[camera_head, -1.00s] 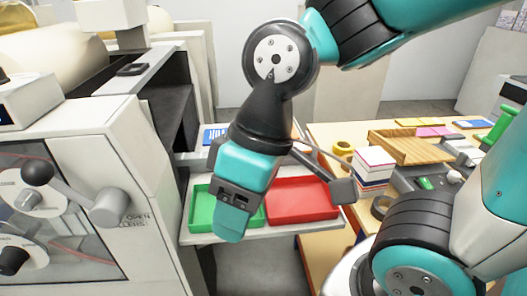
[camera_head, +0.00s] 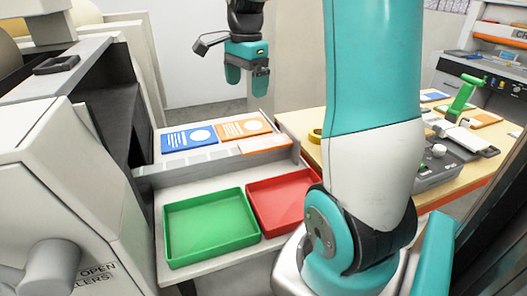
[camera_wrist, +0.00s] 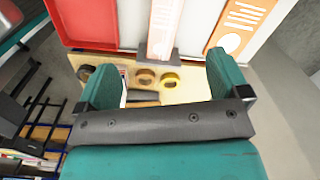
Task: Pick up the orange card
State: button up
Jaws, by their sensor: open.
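An orange card (camera_head: 243,127) with a pale round mark and lines lies on the light shelf behind the trays, right of a blue card (camera_head: 188,138). The orange card also shows in the wrist view (camera_wrist: 243,22), cut by the top edge, beyond the right finger. My gripper (camera_head: 246,78) hangs with its fingers down, open and empty. It appears above the orange card in the head view, apart from it. In the wrist view, the gap between my fingers (camera_wrist: 163,84) lies over a tan surface with round items.
A grey machine (camera_head: 60,180) rises at left. The wooden table (camera_head: 300,125) at right carries several tools and cards.

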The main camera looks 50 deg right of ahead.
jog(key=s+d+m, duration=0.1)
jog(key=d+m, duration=0.3)
jog(key=d, duration=0.1)
jog(key=p, duration=0.1)
send_over(265, 142)
jog(key=f, duration=1.2)
jog(key=shift+a, duration=0.3)
jog(key=shift+s+d+f+p, duration=0.1)
jog(key=shift+f+p, duration=0.35)
jog(key=shift+f, duration=1)
jog(key=shift+s+d+f+p, duration=0.1)
jog(key=shift+f+p, duration=0.3)
jog(key=shift+f, duration=1.05)
jog(key=c, duration=1)
jog(key=shift+w+r, duration=0.1)
